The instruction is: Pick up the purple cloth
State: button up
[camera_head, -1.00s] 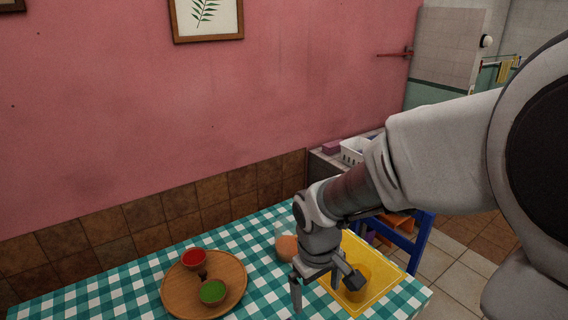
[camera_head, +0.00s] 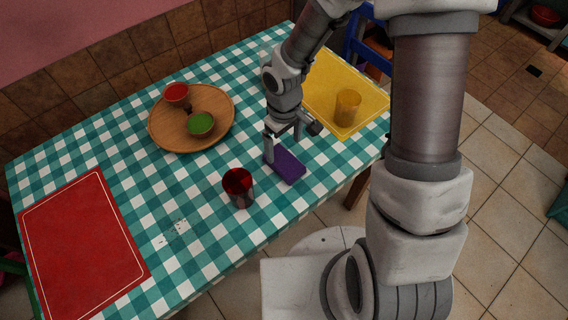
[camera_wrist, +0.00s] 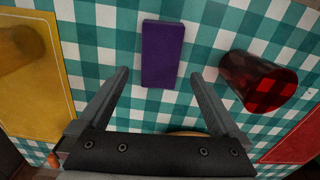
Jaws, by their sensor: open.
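The purple cloth (camera_head: 285,165) is a small flat folded rectangle lying on the teal and white checked tablecloth, near the table's front edge. It also shows in the wrist view (camera_wrist: 161,54), just beyond the fingertips and between their lines. My gripper (camera_head: 290,145) is above the table at the cloth's far side, and one finger hides a little of the cloth's edge in the head view. In the wrist view my gripper (camera_wrist: 158,75) has its two fingers wide apart with nothing between them. I cannot tell the exact height of the fingertips above the cloth.
A dark red cup (camera_head: 238,188) stands left of the cloth. A yellow mat (camera_head: 322,95) with an amber glass (camera_head: 347,107) is to the right. A red mat (camera_head: 80,245) lies far left.

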aim_at(284, 161)
notch_tip(284, 161, down, 6)
jog(key=shift+s+f+b, duration=0.1)
jog(key=shift+f+b, duration=0.15)
jog(key=shift+b, duration=0.5)
jog(key=shift+r, duration=0.1)
jog(key=c, duration=1.2)
